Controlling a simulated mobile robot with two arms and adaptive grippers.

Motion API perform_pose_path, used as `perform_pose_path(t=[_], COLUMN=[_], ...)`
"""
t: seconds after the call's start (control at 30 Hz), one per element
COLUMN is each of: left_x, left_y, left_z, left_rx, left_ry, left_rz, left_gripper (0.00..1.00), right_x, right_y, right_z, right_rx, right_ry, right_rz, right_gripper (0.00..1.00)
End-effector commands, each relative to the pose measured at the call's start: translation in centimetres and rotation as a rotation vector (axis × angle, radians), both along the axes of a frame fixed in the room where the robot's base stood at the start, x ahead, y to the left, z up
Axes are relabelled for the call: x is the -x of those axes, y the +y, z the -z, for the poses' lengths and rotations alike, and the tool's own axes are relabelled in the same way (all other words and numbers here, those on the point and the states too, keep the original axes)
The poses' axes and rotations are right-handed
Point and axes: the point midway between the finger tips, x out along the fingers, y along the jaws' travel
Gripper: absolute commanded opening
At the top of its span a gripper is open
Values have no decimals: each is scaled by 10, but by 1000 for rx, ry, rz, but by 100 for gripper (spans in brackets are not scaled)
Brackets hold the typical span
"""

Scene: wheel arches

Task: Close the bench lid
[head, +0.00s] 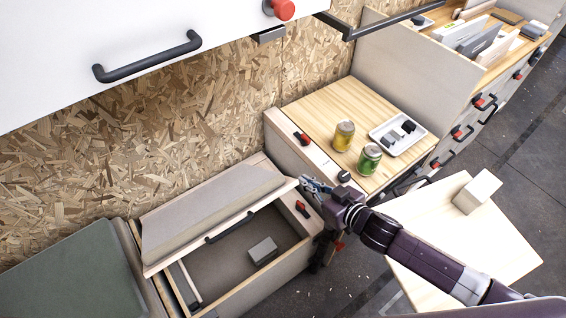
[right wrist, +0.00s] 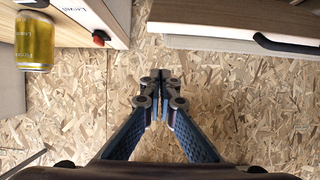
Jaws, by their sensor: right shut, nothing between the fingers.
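The bench lid (head: 205,220) is a grey padded panel with a pale wood edge and a black bar handle (head: 230,227). It stands raised and tilted toward the chipboard wall, leaving the bench box (head: 262,292) open. My left gripper is not in view.
A grey block (head: 263,250) lies inside the box. Right of it, a wooden counter (head: 315,110) holds a yellow can (head: 343,136), a green can (head: 369,158) and a white tray (head: 412,146). A pale table (head: 440,240) stands at the right. A white cabinet (head: 120,40) hangs above.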

Motion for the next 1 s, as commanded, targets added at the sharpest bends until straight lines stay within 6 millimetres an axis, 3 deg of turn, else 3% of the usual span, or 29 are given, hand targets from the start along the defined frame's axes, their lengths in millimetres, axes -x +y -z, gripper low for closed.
perform_pose_path(t=[0.17,0.7,1.0], left_x=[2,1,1], left_y=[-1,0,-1], left_z=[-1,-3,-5], left_rx=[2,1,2], left_ry=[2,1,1], left_rz=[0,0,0], left_gripper=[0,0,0], right_x=[-11,-77,-55], right_y=[7,51,37], right_z=[5,39,67], right_rx=[0,2,1], right_ry=[-1,-2,2], right_rz=[-1,-1,0], right_gripper=[0,0,0])
